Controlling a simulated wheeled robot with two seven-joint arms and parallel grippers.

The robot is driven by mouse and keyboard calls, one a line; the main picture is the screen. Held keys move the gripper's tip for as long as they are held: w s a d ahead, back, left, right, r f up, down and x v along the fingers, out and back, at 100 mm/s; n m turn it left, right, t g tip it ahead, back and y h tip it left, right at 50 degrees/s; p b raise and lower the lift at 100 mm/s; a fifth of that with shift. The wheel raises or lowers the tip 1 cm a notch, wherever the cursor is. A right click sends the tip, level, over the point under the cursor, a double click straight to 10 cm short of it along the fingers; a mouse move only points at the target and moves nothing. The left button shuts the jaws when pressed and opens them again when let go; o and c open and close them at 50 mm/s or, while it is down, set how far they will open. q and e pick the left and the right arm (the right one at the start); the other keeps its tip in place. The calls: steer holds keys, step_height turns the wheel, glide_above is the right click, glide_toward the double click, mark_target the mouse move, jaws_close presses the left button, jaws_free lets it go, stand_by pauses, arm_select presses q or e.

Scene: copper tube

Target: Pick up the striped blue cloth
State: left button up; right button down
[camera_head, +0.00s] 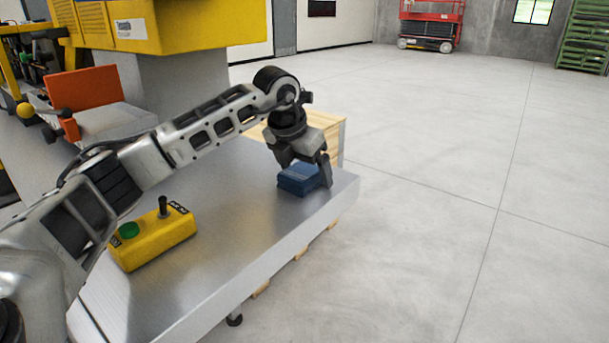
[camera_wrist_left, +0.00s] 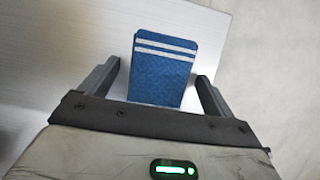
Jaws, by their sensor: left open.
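The striped blue cloth (camera_head: 298,179) lies folded on the metal table (camera_head: 240,215), near its right edge in the head view. In the left wrist view the cloth (camera_wrist_left: 160,75) is blue with two white stripes near its far end. My left gripper (camera_head: 305,180) is open, pointing down over the cloth. In the left wrist view its two fingers (camera_wrist_left: 158,85) stand on either side of the cloth, with a small gap on each side. The near end of the cloth is hidden by the gripper body. My right gripper is not in view.
A yellow control box (camera_head: 155,238) with a green button and black lever sits on the table's left part. A yellow machine (camera_head: 165,25) stands behind the table. A wooden crate (camera_head: 325,125) is beyond the far corner. The floor to the right is clear.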

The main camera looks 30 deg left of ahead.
mark_target(305, 168)
arm_select(q)
steer(key=shift+f, duration=0.15)
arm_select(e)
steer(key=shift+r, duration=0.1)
arm_select(q)
steer(key=c, duration=1.1)
steer(key=shift+o, duration=0.2)
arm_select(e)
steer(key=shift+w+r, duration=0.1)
arm_select(q)
steer(key=shift+r, duration=0.4)
step_height(305, 168, up, 3)
steer(key=shift+r, duration=0.2)
steer(key=s+a+b, duration=0.1)
steer(key=s+a, duration=0.2)
steer(key=a, duration=0.1)
steer(key=s+a+b, duration=0.1)
steer(key=s+a, duration=0.3)
steer(key=s+a+b, duration=0.1)
steer(key=s+a, duration=0.3)
steer(key=a, duration=0.1)
steer(key=shift+f+b, duration=0.25)
steer(key=shift+b, duration=0.1)
steer(key=shift+s+a, duration=0.35)
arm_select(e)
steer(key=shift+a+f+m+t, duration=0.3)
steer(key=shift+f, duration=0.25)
